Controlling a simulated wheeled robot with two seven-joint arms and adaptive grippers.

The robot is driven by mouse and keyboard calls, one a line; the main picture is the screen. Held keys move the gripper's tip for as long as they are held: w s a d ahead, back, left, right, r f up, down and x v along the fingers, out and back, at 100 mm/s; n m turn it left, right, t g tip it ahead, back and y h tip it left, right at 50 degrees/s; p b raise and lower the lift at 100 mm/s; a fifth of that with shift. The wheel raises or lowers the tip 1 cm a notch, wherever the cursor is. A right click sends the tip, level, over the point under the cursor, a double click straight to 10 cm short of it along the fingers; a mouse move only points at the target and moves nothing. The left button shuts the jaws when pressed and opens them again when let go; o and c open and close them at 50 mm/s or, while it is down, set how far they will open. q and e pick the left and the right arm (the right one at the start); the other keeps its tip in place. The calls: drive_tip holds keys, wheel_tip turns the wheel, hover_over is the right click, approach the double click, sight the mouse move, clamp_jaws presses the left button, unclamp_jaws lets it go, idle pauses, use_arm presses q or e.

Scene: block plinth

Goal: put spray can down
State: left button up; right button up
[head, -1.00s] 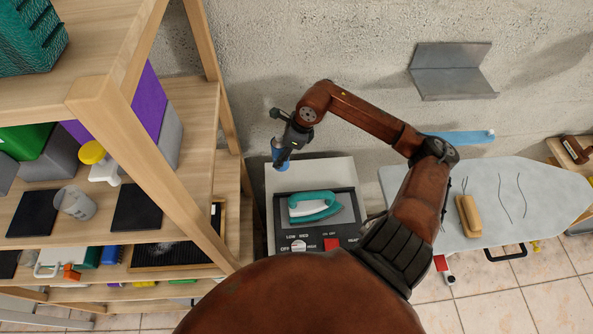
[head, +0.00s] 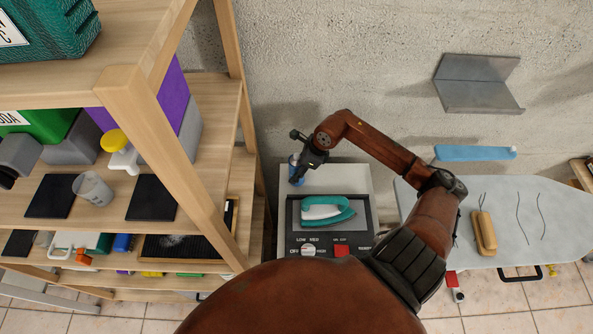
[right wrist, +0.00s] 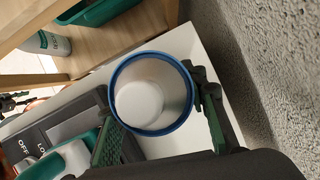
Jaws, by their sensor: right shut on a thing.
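The spray can (head: 296,173) shows as a small blue cylinder in the head view, at the back left of the white block (head: 350,178). My right gripper (head: 304,160) is shut on it. In the right wrist view the can (right wrist: 150,88) is seen end-on, with a blue rim and a pale inside, between the two fingers of my right gripper (right wrist: 160,128). The white block top lies under and around it. The can looks close to upright over the block; whether its base touches the surface is hidden. My left gripper is not in view.
A teal iron (head: 326,211) rests on the dark control panel (head: 366,222) in front of the can. A wooden shelf rack (head: 170,140) stands close on the left. The rough wall (head: 330,60) is behind. An ironing board (head: 450,205) with a brush (head: 484,232) is on the right.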

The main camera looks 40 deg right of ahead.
drive_tip(key=o, duration=1.4)
drive_tip(key=v, duration=1.2)
drive_tip(key=shift+r+p, duration=0.1)
drive_tip(key=shift+p, duration=0.3)
